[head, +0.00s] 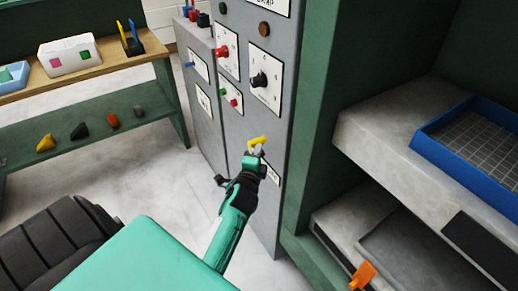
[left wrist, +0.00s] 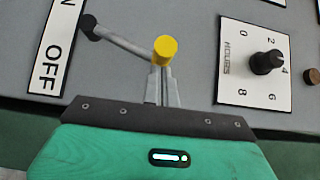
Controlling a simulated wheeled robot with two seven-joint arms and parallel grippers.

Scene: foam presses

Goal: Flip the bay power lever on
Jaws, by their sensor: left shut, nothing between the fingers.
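The bay power lever shows in the left wrist view as a grey bar with a yellow knob (left wrist: 165,49), running from a dark pivot at upper left. Its yellow end also shows in the head view (head: 257,140) on the grey cabinet's front. A white label (left wrist: 52,55) beside the pivot reads OFF at its lower end; only an N shows at the upper end. My left gripper (head: 257,151) is shut and empty, its fingertips (left wrist: 163,80) right by the yellow knob. I cannot tell whether they touch it. My right gripper is out of view.
A dial marked HOURS (left wrist: 267,62) is right of the lever in the wrist view. The grey cabinet (head: 238,130) carries more knobs above. A green-framed press bay with a blue tray (head: 425,147) stands right. A wooden bench (head: 30,84) is at left, with open floor between.

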